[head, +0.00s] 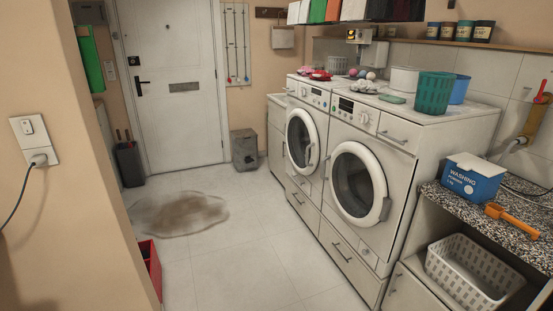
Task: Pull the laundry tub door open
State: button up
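Two white front-loading laundry machines stand side by side right of centre in the head view. The nearer machine has a round door (359,184) with a thick white rim, dark glass and a handle at its right edge. The farther machine has a similar round door (303,138). Both doors appear shut against the machine fronts. I cannot tell from the picture which of them is the laundry tub door. My gripper and arm are not in view.
Floor in front of the machines is clear, with a brown stain (180,213) farther back. A wall corner (95,170) stands at left, with a red box (151,268) beside it. A granite counter (510,210) over a white basket (470,270) is at right.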

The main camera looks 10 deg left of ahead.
aim_at(278, 144)
jog(key=i+u, duration=0.15)
jog(key=u, duration=0.4)
jog(key=i+j, duration=0.1)
jog(key=i, duration=5.55)
jog(key=i+j+z, duration=0.15)
jog(key=i, duration=0.5)
